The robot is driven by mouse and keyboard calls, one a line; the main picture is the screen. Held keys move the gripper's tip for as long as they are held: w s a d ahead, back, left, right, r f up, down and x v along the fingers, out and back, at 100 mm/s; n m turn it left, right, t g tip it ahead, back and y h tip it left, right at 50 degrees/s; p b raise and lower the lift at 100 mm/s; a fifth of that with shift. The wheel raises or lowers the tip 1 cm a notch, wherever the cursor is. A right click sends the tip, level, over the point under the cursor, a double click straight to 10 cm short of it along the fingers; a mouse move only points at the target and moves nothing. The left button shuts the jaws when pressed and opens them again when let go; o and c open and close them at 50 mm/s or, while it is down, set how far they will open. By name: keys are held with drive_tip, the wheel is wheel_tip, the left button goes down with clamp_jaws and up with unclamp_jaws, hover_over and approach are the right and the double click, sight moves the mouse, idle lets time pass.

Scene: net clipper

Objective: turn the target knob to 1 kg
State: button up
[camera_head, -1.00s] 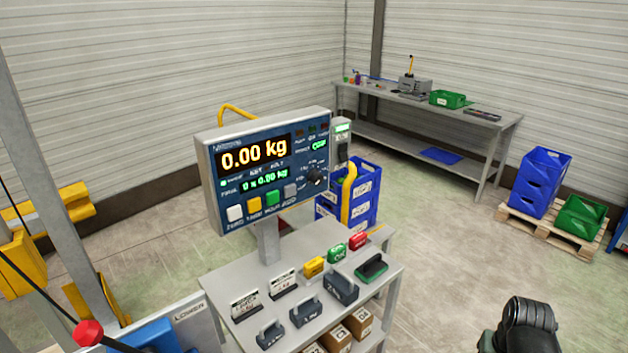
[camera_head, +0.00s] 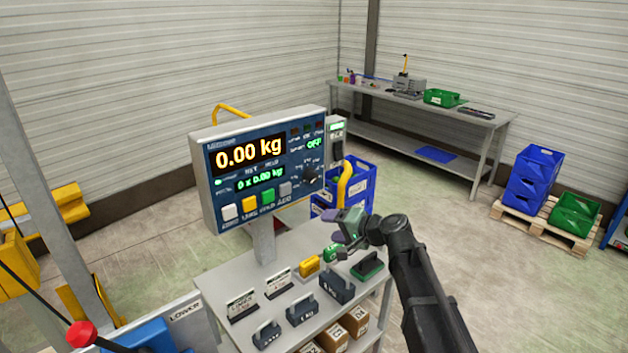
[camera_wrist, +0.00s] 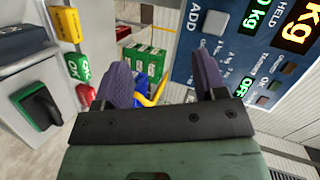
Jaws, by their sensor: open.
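The scale console (camera_head: 262,165) stands on a post and reads 0.00 kg, with 0 x 0.00 kg in green below. Its dark round target knob (camera_head: 313,176) is at the panel's lower right; its exact setting is too small to read. My gripper (camera_head: 338,222) is open and empty, below and right of the knob, apart from it. In the wrist view my gripper (camera_wrist: 160,72) has its purple fingers spread. The console panel (camera_wrist: 225,35) appears sideways beyond the right finger, with kg dial marks showing; the knob itself seems hidden there.
Blue crates (camera_head: 363,188) stand behind my gripper. A yellow curved bar (camera_head: 344,185) rises near the console's right edge.

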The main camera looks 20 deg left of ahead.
sight(315, 178)
drive_tip(key=w+r+m+t+y, duration=0.2)
drive_tip(key=w+r+m+t, duration=0.3)
drive_tip(key=w+r+m, duration=0.15)
drive_tip(key=shift+n, duration=0.45)
drive_tip(key=x, duration=1.2)
drive_tip(key=shift+f, duration=0.3)
drive_tip(key=shift+c, duration=0.5)
drive_tip(key=shift+d, duration=0.1)
drive_tip(key=c, duration=0.8)
